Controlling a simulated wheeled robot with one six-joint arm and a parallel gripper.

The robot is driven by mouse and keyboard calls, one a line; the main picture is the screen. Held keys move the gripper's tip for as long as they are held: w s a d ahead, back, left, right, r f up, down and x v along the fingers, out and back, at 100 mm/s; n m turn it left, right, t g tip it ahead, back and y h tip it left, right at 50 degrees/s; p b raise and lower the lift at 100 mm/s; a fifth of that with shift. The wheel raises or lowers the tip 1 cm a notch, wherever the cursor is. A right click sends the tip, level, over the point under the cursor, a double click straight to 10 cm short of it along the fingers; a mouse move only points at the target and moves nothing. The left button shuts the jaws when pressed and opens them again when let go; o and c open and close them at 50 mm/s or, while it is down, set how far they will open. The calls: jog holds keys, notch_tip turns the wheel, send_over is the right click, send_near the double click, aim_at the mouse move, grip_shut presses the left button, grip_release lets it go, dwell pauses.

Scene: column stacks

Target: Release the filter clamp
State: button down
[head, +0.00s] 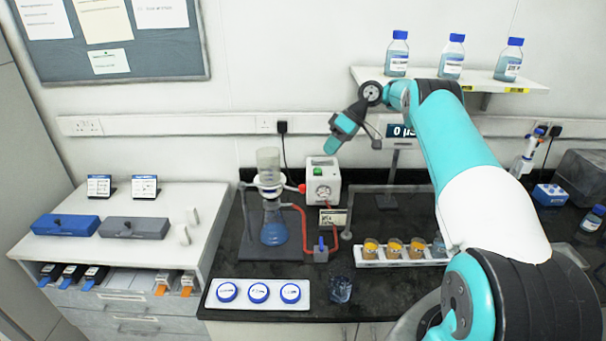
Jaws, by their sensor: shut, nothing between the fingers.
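The filter assembly stands on a dark base (262,246) left of centre on the bench. A clear funnel (268,158) sits upright above a flask (273,232) with blue liquid. A pale clamp (269,188) is around the joint under the funnel; its jaws are too small to tell open or shut. My gripper (333,146) is shut and empty. It hangs in the air, pointing down and left, to the right of the funnel and apart from it in the picture. It appears above a white pump box (322,181).
Red tubing (296,222) runs beside the flask to a small blue-topped valve (320,250). A rack (385,263) of amber-filled cups is to the right. A white tray (230,302) with blue-lidded dishes and a glass beaker (340,289) lie in front. Bottles stand on a shelf (440,79) above.

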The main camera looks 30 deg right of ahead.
jog(key=shift+f, duration=0.1)
jog(key=a+f+b, duration=0.7)
jog(key=a+b, duration=0.2)
jog(key=b, duration=0.4)
jog(key=shift+w+a+f, duration=0.2)
jog(key=shift+a+f, duration=0.1)
jog(key=shift+f, duration=0.1)
jog(key=shift+s+f, duration=0.1)
